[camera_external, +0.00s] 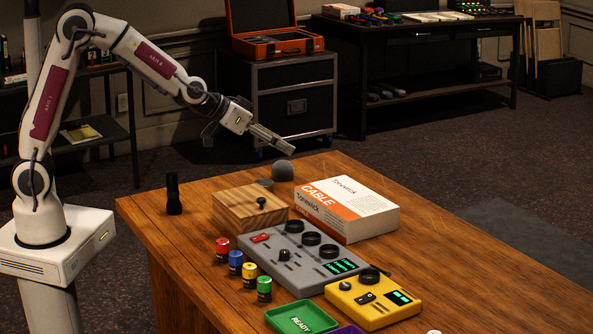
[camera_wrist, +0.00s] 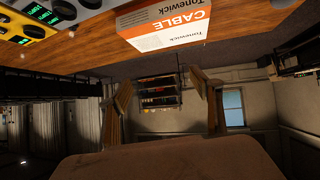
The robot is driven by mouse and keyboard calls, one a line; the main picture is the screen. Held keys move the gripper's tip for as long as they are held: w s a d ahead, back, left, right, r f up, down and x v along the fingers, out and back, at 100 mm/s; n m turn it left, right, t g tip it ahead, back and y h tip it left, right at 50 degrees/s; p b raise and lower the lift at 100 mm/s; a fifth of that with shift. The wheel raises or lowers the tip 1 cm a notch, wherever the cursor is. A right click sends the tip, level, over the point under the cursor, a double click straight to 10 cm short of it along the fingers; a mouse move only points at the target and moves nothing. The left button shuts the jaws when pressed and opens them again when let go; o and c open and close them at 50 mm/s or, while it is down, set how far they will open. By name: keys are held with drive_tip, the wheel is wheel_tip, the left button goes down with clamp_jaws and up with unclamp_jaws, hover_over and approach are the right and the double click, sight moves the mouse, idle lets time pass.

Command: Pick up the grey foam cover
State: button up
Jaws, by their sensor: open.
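The grey foam cover (camera_external: 283,170) is a small, dark grey rounded piece at the far edge of the wooden desk, behind the cable box. My gripper (camera_external: 288,147) is in the air above and a little behind it, pointing right and slightly down, apart from it. In the wrist view my gripper (camera_wrist: 160,84) shows its two fingers spread wide with nothing between them. I cannot make out the foam cover in the wrist view.
A black cylinder (camera_external: 173,194) stands left. A grey mixer (camera_external: 303,258), coloured jars, yellow device (camera_external: 373,299) and green tray (camera_external: 302,318) fill the front.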

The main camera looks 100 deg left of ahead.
drive_tip(key=a+f+n+y, duration=0.15)
drive_tip(key=a+f, duration=0.25)
drive_tip(key=a, duration=0.4)
drive_tip(key=n+g+y, duration=0.4)
drive_tip(key=g+y, duration=0.1)
drive_tip(key=y, duration=0.1)
approach(278, 167)
drive_tip(key=x, duration=0.5)
drive_tip(key=shift+s+a+r, duration=0.15)
drive_tip(key=shift+a+r, duration=0.1)
drive_tip(key=shift+a, duration=0.05)
drive_tip(key=shift+a, duration=0.1)
drive_tip(key=shift+x, duration=1.2)
drive_tip(key=shift+f, duration=0.2)
drive_tip(key=shift+w+x, duration=0.1)
drive_tip(key=shift+x, duration=1.15)
drive_tip(key=shift+w+x, duration=0.15)
drive_tip(key=shift+x, duration=1.15)
drive_tip(key=shift+f, duration=0.1)
drive_tip(key=shift+d, duration=0.2)
drive_tip(key=c, duration=0.8)
